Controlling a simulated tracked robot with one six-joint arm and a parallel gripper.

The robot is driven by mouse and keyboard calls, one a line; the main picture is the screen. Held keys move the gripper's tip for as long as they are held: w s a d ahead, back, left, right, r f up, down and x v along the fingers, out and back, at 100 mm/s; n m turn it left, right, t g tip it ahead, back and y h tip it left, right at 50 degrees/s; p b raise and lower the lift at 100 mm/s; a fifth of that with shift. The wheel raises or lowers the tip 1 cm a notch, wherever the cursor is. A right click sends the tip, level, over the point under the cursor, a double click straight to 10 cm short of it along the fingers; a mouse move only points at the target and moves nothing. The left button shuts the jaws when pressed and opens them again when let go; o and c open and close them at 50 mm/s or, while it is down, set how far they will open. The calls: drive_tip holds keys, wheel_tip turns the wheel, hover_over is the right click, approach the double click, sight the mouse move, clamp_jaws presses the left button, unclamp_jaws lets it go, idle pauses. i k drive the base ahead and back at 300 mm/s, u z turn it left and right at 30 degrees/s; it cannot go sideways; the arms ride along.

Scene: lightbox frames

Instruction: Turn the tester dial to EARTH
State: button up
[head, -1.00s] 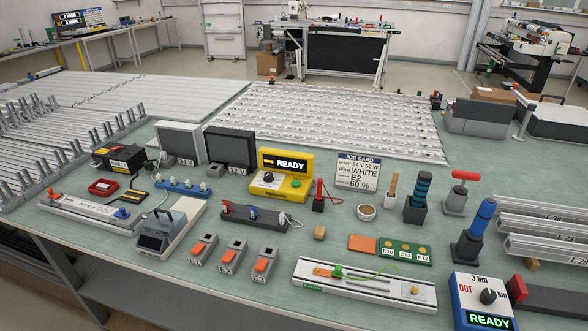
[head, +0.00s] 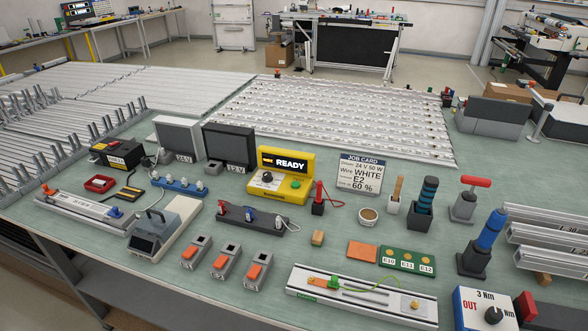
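The yellow tester (head: 281,176) stands near the middle of the bench, its dark screen (head: 284,162) reading READY. Its round dial (head: 267,177) is on the front left of the yellow body, with a green button (head: 296,186) to the right. The lettering around the dial is too small to read, so I cannot tell its setting. A red probe in a black holder (head: 318,198) stands just right of the tester. My gripper is not in view.
A job card (head: 359,173) stands behind a small cup (head: 368,216). A black socket strip (head: 250,219) and grey blocks with orange switches (head: 226,262) lie in front of the tester. Two boxy units (head: 229,146) stand behind left. Screwdrivers (head: 484,240) stand at right.

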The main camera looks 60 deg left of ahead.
sight(267, 178)
drive_tip(key=z, duration=0.9)
drive_tip(key=k, duration=1.85)
drive_tip(key=u, duration=1.9)
